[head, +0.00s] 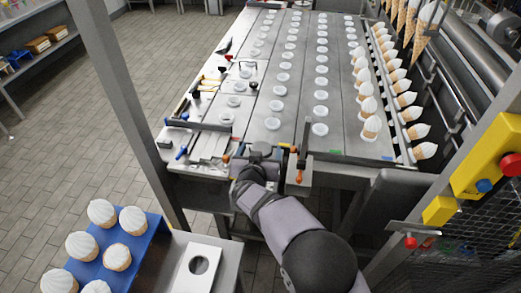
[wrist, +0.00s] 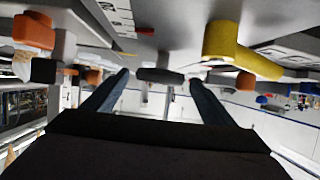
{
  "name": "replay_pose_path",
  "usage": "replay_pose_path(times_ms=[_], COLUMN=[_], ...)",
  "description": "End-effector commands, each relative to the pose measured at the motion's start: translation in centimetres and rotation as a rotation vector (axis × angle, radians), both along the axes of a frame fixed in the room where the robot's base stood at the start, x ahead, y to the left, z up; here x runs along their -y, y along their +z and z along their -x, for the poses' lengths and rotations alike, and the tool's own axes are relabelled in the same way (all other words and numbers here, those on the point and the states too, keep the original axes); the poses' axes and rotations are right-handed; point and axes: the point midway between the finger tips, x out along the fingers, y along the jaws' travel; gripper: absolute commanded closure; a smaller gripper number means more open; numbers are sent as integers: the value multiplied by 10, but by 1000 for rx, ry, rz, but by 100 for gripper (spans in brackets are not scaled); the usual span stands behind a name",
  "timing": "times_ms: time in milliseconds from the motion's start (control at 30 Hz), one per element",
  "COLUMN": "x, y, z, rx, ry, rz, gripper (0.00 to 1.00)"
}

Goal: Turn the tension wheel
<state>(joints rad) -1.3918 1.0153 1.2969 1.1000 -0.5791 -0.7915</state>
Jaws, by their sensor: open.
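My gripper (wrist: 160,84) is open, with one finger on each side in the wrist view. A dark grey, rounded part (wrist: 160,75), possibly the tension wheel, shows edge-on between the fingertips. I cannot tell whether the fingers touch it. In the head view my gripper (head: 262,154) is at the near edge of the metal table, where the arm and small fittings hide much of the spot. The wheel cannot be clearly made out there.
A yellow handle-like part (wrist: 238,52) is close to the right finger. Orange knobs (wrist: 34,32) are at the left. In the head view, a post with an orange-red knob (head: 299,178) stands right of my gripper. The metal table (head: 340,100) holds rows of white discs and cones.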

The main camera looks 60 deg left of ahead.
Motion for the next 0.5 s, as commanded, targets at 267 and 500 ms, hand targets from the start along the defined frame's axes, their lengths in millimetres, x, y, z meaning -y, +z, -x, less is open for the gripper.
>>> replay_pose_path(times_ms=[267,500], x=[0,0], y=[0,2], z=[0,0], rx=[-1,-1], ry=[0,-8], rz=[1,-1], gripper=[53,63])
